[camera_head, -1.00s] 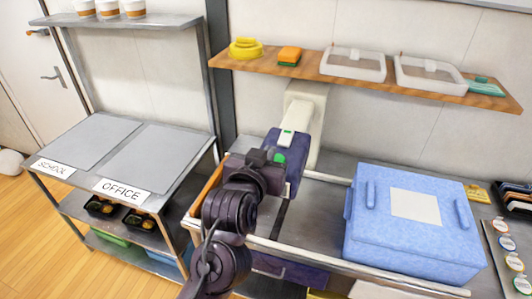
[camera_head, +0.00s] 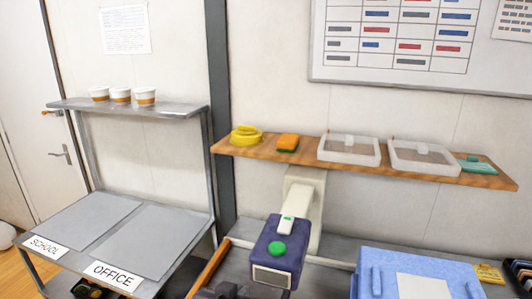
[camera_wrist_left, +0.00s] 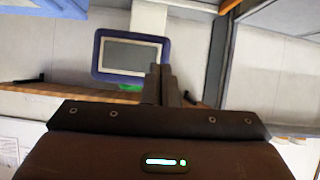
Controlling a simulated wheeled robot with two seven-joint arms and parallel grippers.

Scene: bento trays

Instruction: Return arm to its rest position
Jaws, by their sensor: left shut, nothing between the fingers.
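My left gripper (camera_wrist_left: 162,84) shows in the left wrist view with its two dark fingers together, shut and empty. In the head view only a dark piece of my left arm or gripper shows at the bottom edge, left of centre; the fingers cannot be made out there. A dark blue device (camera_head: 277,250) with a green button and a grey screen stands above and right of that piece, on a white post (camera_head: 306,190). The device also shows upside down in the left wrist view (camera_wrist_left: 97,62), beyond the fingers. My right gripper is not in view.
A light blue box (camera_head: 455,275) sits on the counter at the right. A wooden shelf (camera_head: 232,150) holds a yellow item, a sponge and clear containers. Two grey panels marked SCHOOL and OFFICE (camera_head: 118,276) lie at the left, below a shelf with cups (camera_head: 145,97).

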